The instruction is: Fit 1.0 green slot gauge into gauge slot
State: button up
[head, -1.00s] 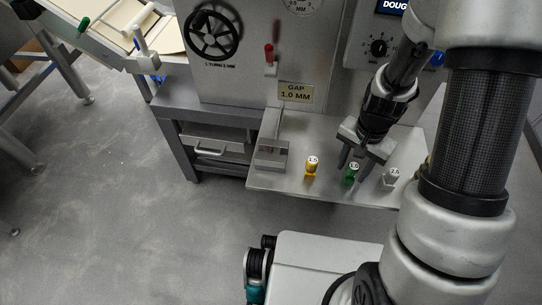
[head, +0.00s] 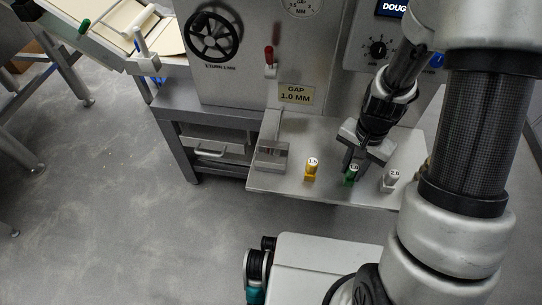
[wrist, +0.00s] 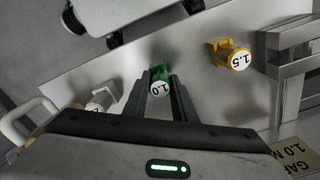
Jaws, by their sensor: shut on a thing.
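The green slot gauge marked 1.0 (head: 352,174) stands on the steel shelf, between the yellow and grey gauges. My gripper (head: 352,164) reaches down to it from above and is shut on it. In the wrist view the green gauge (wrist: 159,80) sits between the two dark fingers (wrist: 161,96), with its white 1.0 label showing.
The yellow 1.5 gauge (head: 311,169) stands left of my gripper and the grey 2.0 gauge (head: 391,179) close on its right. The machine front with the gap sign (head: 296,94) rises behind the shelf (head: 290,187). Bare shelf lies between the block and the yellow gauge.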

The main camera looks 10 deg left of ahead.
jog(key=shift+r+p, duration=0.55)
jog(key=shift+r, duration=0.15)
dwell(0.6)
jog(key=shift+r+p, duration=2.25)
jog(key=shift+r, duration=0.45)
grip_shut()
